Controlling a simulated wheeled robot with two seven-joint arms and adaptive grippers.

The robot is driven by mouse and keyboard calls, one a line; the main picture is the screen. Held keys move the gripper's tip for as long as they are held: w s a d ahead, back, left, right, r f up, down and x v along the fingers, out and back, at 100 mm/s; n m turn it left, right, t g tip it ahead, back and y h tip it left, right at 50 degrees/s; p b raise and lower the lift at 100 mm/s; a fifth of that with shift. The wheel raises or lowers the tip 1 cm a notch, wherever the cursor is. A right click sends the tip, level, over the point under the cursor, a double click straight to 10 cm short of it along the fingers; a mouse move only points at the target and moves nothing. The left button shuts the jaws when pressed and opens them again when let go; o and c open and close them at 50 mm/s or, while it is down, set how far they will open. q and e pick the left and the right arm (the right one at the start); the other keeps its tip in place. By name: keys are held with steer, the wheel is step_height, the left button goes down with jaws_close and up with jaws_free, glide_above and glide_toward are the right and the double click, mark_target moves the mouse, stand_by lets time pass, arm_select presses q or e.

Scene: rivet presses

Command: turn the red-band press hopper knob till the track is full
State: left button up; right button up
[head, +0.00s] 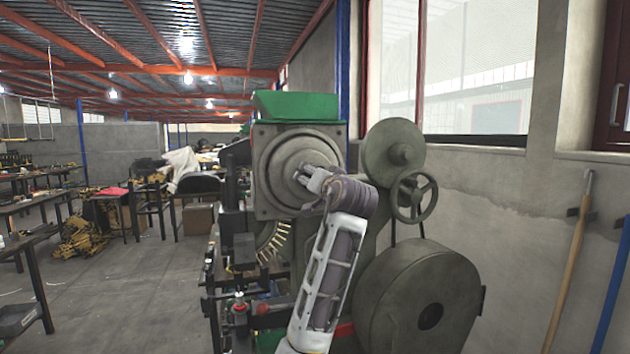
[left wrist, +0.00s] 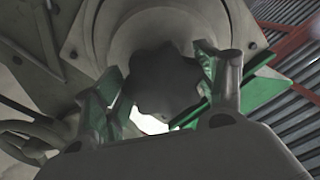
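The press hopper (head: 296,107) is green on top, with a round grey drum face (head: 268,165) below it. A dark lobed knob (left wrist: 163,85) sits at the centre of the drum in the left wrist view; my gripper mostly hides it in the head view. My left gripper (head: 312,182) is at the drum centre. Its fingers stand wide apart on either side of the knob, with what look like narrow gaps. A curved track (head: 273,244) with several brass-coloured rivets runs down below the drum; how far it is filled is unclear. My right gripper is out of view.
A handwheel (head: 414,197) and a large flywheel (head: 420,305) are on the press's right side. A red strip (head: 343,330) shows low on the press, partly behind my arm. Workbenches (head: 40,205) stand at the left, with open floor between.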

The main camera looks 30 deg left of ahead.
arm_select(q)
steer(key=shift+o, duration=0.7)
steer(key=shift+r, duration=0.1)
steer(key=shift+s+d, duration=0.1)
steer(key=v, duration=1.2)
